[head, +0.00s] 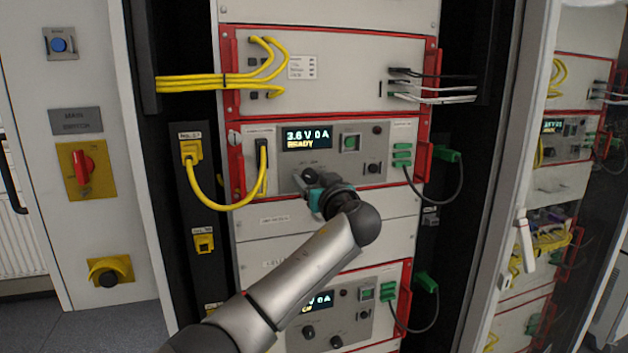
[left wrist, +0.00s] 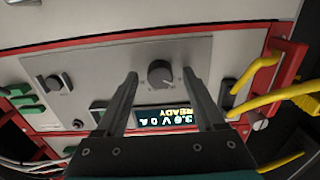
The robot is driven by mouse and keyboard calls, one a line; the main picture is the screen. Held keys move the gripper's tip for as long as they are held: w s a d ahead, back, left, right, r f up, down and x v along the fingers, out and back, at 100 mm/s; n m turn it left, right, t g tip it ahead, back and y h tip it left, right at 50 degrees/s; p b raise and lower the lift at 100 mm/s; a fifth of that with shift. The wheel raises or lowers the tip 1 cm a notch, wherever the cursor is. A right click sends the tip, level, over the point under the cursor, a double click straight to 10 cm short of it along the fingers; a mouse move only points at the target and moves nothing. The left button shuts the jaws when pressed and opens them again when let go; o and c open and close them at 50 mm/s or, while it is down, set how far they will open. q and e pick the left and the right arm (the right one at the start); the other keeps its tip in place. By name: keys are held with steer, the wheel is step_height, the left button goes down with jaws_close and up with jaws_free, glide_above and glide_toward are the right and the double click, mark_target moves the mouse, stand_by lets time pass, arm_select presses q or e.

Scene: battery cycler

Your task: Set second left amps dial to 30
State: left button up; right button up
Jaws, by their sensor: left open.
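The cycler unit (head: 287,165) in front of me has a lit display (head: 307,138) reading 3.6 V 0 A READY. Its dark round amps dial (left wrist: 160,73) shows in the left wrist view, between and just beyond my fingertips; the pointer's value is too small to read. My left gripper (head: 311,182) is open, its fingers on both sides of the dial, with no clear contact. In the head view the gripper mostly covers this dial. The display (left wrist: 165,116) appears upside down in the left wrist view. My right gripper is not in view.
A second dark knob (head: 373,168) sits right of the dial, below a green button (head: 350,142). Red handles (head: 422,150) and yellow cables (head: 222,204) flank the unit. Another unit with a display (head: 318,301) is below, partly behind my arm.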

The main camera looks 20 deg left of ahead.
arm_select(q)
steer(key=shift+c, duration=0.3)
steer(key=c, duration=0.3)
jaws_close()
